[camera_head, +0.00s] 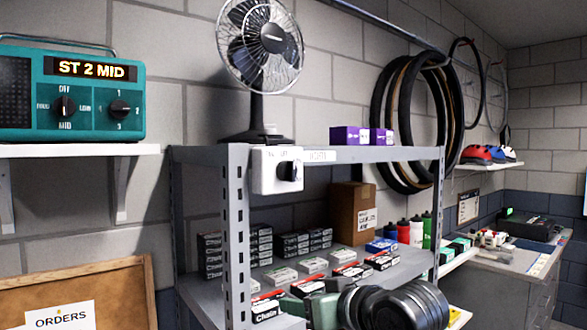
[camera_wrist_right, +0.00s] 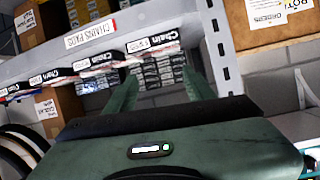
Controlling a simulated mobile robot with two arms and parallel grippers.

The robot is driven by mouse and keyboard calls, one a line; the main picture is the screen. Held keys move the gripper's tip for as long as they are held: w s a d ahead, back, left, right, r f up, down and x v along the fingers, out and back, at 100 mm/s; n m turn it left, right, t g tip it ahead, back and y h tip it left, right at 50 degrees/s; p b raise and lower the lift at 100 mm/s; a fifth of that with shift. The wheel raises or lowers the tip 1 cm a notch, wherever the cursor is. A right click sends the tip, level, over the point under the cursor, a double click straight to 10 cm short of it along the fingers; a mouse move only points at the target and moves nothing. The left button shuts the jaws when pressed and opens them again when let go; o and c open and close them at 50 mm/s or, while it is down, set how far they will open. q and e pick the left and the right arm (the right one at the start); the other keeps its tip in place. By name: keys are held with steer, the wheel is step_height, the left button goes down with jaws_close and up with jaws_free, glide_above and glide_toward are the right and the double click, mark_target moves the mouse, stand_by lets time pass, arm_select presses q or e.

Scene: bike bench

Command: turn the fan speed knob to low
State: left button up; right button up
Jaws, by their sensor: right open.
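The fan (camera_head: 262,45) stands on the top shelf of the grey rack, with a dark base. A white control box (camera_head: 268,182) with a black knob (camera_head: 290,171) is at the rack's front edge below the fan. The box's small markings are too small to read, so I cannot tell the knob's setting. My right gripper (camera_head: 305,299) is low in the head view, below the knob and apart from it. In the right wrist view its two green fingers (camera_wrist_right: 158,82) are spread and empty, facing shelved boxes; the knob is not visible there. My left gripper is not in view.
A teal radio (camera_head: 70,95) with two knobs and "ST 2 MID" on its display sits on the left shelf. Purple boxes (camera_head: 361,136) stand on the rack's top. Chain boxes (camera_head: 268,305) fill the lower shelf near my right gripper.

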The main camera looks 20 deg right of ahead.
mark_target(294, 174)
steer(key=s+r+n+t+y, duration=0.15)
steer(key=s+r, duration=0.25)
steer(key=r, duration=0.8)
steer(key=s+r+n+t+y, duration=0.15)
steer(key=s+r, duration=0.25)
steer(key=r, duration=0.7)
steer(key=shift+m+t, duration=0.3)
steer(key=shift+m, duration=0.2)
steer(key=p+x, duration=0.1)
steer(key=x, duration=0.1)
steer(key=p+x, duration=0.1)
steer(key=x, duration=0.1)
steer(key=p+x, duration=0.1)
steer(key=x, duration=0.1)
steer(key=shift+w+d+r, duration=0.1)
steer(key=shift+w+r, duration=0.15)
steer(key=shift+r, duration=0.1)
steer(key=shift+w+a, duration=0.2)
steer(key=shift+w, duration=0.2)
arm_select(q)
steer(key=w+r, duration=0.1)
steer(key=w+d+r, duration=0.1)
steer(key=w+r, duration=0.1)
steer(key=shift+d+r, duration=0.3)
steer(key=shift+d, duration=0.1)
arm_select(e)
steer(key=shift+f, duration=0.1)
jaws_close()
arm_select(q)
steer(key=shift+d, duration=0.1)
